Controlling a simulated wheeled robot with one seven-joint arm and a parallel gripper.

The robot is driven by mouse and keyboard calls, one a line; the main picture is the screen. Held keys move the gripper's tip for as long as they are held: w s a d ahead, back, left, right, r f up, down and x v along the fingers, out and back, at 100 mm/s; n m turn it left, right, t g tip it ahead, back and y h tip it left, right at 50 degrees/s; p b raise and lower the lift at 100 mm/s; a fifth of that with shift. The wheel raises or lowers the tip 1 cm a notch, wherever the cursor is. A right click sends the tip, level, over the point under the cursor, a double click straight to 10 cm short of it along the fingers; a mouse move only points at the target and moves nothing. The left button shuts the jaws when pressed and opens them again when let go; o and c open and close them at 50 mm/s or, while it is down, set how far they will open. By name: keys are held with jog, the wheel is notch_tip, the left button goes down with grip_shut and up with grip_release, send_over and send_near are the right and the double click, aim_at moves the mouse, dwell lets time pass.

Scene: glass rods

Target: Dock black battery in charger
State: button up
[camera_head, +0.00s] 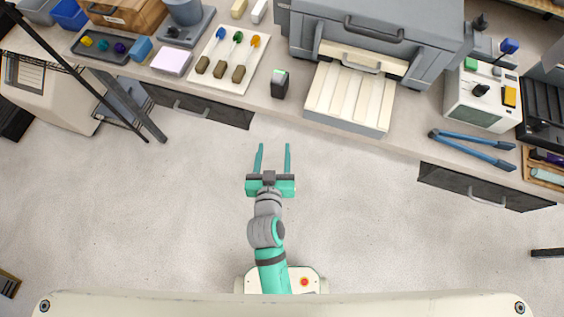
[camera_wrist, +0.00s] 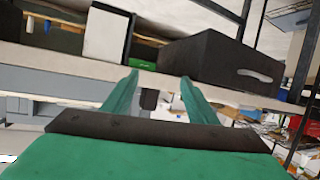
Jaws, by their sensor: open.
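A small black block with a green-marked top (camera_head: 280,84) stands upright on the bench near its front edge; it looks like the black battery. A pale box-shaped device (camera_head: 483,98) with a green block, a yellow block and black knobs stands at the right of the bench; I cannot tell for sure whether it is the charger. My gripper (camera_head: 273,150) is open and empty, over the floor in front of the bench, short of the black block. Its two teal fingers also show in the wrist view (camera_wrist: 160,82), with nothing between them.
A large grey machine (camera_head: 372,40) with a pale ribbed tray (camera_head: 350,98) stands right of the block. A white board (camera_head: 224,60) with coloured spoon-like tools lies left. Blue-handled tongs (camera_head: 472,148) lie at right. Dark drawers (camera_head: 205,106) front the bench. The floor around my arm is clear.

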jog(key=s+d+y, duration=0.1)
jog(key=s, duration=1.3)
jog(key=shift+f+n+y, duration=0.25)
jog(key=shift+n+y, duration=0.05)
jog(key=shift+m+t+h, duration=0.4)
jog(key=shift+t, duration=0.1)
jog(key=s+r, duration=0.1)
jog(key=s, duration=0.2)
jog(key=s+d+r, duration=0.1)
jog(key=s, duration=0.1)
jog(key=s+r, duration=0.2)
jog(key=s, duration=0.1)
jog(key=shift+s+d+r, duration=0.1)
jog(key=shift+s+d, duration=0.1)
jog(key=shift+s, duration=0.1)
jog(key=shift+c, duration=0.7)
jog(key=shift+s+r, duration=0.15)
jog(key=shift+s, duration=0.05)
jog(key=c, duration=0.4)
jog(key=shift+w, duration=0.1)
